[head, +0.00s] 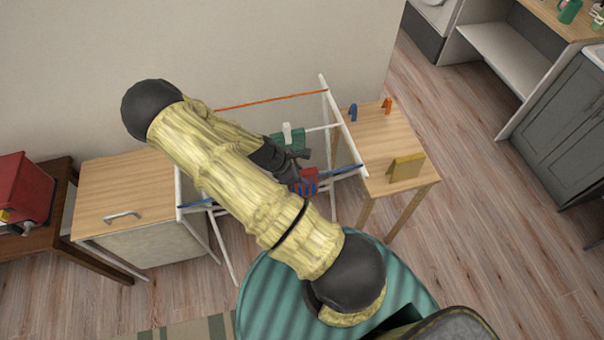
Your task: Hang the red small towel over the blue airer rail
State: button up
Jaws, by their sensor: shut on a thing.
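The red small towel (311,175) shows as a small patch with blue stripes on its lower part, at the front of the airer. My gripper (298,178) is shut on it from above and left. The blue airer rail (346,173) is the front rail; the towel is right at it in the picture. I cannot tell whether the towel rests over the rail or hangs beside it. My arm hides the middle-left part of the rail and much of the airer.
An orange rail (270,101) runs along the back of the airer. A green towel (291,137) is at the middle white rail. A wooden-topped cabinet (118,185) stands left.

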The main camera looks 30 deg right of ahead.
jog(key=shift+f+b, duration=0.45)
jog(key=shift+f, duration=0.55)
jog(key=o, duration=1.1)
jog(key=shift+c, duration=0.2)
jog(key=b+v, duration=0.2)
jog(key=v, duration=1.5)
jog(key=shift+r, duration=0.25)
